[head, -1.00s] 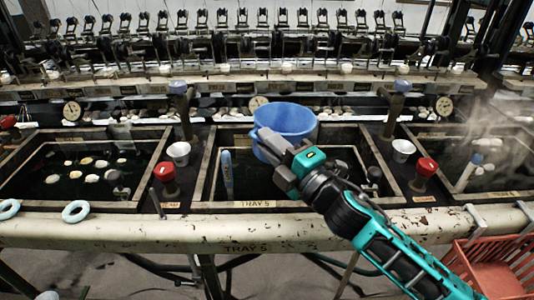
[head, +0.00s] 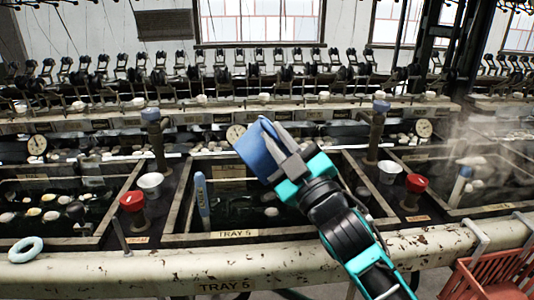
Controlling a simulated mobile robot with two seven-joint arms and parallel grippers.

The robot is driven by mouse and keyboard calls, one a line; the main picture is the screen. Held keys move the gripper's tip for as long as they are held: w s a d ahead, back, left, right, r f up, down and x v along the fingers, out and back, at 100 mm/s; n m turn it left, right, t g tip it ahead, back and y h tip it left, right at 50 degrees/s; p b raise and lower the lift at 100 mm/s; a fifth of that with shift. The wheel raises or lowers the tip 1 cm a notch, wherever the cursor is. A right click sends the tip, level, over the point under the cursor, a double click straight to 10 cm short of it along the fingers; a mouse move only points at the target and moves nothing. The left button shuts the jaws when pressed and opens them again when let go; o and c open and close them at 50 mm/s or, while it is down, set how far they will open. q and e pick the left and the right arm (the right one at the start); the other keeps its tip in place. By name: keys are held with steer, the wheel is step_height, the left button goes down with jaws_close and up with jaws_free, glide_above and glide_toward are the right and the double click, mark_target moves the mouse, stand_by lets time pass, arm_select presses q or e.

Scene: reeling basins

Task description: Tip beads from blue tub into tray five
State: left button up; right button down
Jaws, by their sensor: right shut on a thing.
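My right gripper (head: 281,153) is shut on the wall of the blue tub (head: 255,152). It holds the tub in the air over tray five (head: 237,234), a dark basin with a pale frame and a "TRAY 5" label. The tub is tipped well over onto its side, and I cannot see into it. Several small pale pieces show in the dark basin below the tub; I cannot tell whether they are beads. My gripper and arm hide part of the basin's right side. My left gripper is not in view.
A blue-handled stick (head: 201,200) stands in the basin's left side. White cups (head: 150,183) and red-topped knobs (head: 132,202) stand on the ledges on both sides. A red crate (head: 492,275) is at lower right.

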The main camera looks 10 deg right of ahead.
arm_select(q)
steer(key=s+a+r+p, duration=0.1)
steer(key=p, duration=0.2)
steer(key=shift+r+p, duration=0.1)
steer(key=shift+p, duration=0.2)
arm_select(e)
steer(key=w+d+r+m+t+h, duration=0.2)
steer(key=w+d+m+h, duration=0.1)
steer(key=d+m+h, duration=0.5)
steer(key=d+m, duration=0.3)
steer(key=m, duration=0.4)
steer(key=shift+w+d+r+m+h, duration=0.2)
steer(key=shift+d+r+m+h, duration=0.1)
steer(key=shift+d+h, duration=0.1)
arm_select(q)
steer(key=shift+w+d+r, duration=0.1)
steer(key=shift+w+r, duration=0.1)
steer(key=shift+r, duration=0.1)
